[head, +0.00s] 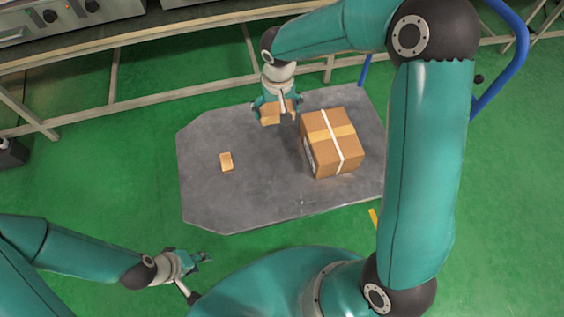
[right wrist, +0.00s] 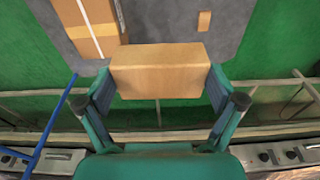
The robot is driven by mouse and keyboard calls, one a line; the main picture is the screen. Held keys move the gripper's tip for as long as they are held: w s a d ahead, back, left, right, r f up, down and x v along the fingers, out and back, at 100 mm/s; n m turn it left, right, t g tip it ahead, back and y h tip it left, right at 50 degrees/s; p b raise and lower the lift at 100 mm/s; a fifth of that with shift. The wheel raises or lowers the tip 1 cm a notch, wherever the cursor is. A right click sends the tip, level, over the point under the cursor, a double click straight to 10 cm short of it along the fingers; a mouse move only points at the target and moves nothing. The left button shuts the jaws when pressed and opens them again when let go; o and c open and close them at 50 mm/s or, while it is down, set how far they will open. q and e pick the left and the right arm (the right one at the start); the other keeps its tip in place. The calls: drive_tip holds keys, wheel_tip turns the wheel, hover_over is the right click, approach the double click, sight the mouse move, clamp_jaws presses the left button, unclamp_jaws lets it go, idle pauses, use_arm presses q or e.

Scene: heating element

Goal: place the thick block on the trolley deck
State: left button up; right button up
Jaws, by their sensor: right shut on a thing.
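The thick block (head: 270,114) is a plain wooden block. My right gripper (head: 279,108) is shut on it, and in the right wrist view the block (right wrist: 160,72) spans between the two fingers. In the head view it appears over the back edge of the grey trolley deck (head: 250,190), left of the carton. I cannot tell its height above the deck. My left gripper (head: 206,258) is apart from the deck, in front of its near edge; its fingers are too small to tell open from shut.
A taped cardboard carton (head: 332,143) stands on the deck's right part. A small wooden block (head: 226,161) lies on the left part, with bare deck around it. A beige rail (head: 180,88) runs behind the deck. A blue handle (head: 500,75) rises at right.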

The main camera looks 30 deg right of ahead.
drive_tip(key=w+d+f+m+b, duration=0.2)
drive_tip(key=d+f+m+b, duration=0.15)
drive_tip(key=f+b, duration=0.35)
drive_tip(key=w+d+f+m+b, duration=0.3)
drive_tip(key=f+m+b, duration=0.15)
drive_tip(key=f, duration=0.45)
drive_tip(key=m+g+h+b, duration=0.1)
drive_tip(key=m+g+b, duration=0.1)
drive_tip(key=m+b, duration=1.05)
hover_over(301, 162)
drive_tip(key=b, duration=0.3)
drive_tip(key=f+n, duration=0.1)
drive_tip(key=f, duration=1.9)
drive_tip(key=f+n, duration=0.1)
drive_tip(key=f, duration=0.9)
drive_tip(key=shift+a+n, duration=0.2)
drive_tip(key=shift+n, duration=0.15)
drive_tip(key=shift+f+b, duration=0.5)
drive_tip(key=shift+f, duration=1.65)
drive_tip(key=shift+f, duration=0.2)
drive_tip(key=o, duration=1)
drive_tip(key=shift+r, duration=0.1)
drive_tip(key=shift+c, duration=0.2)
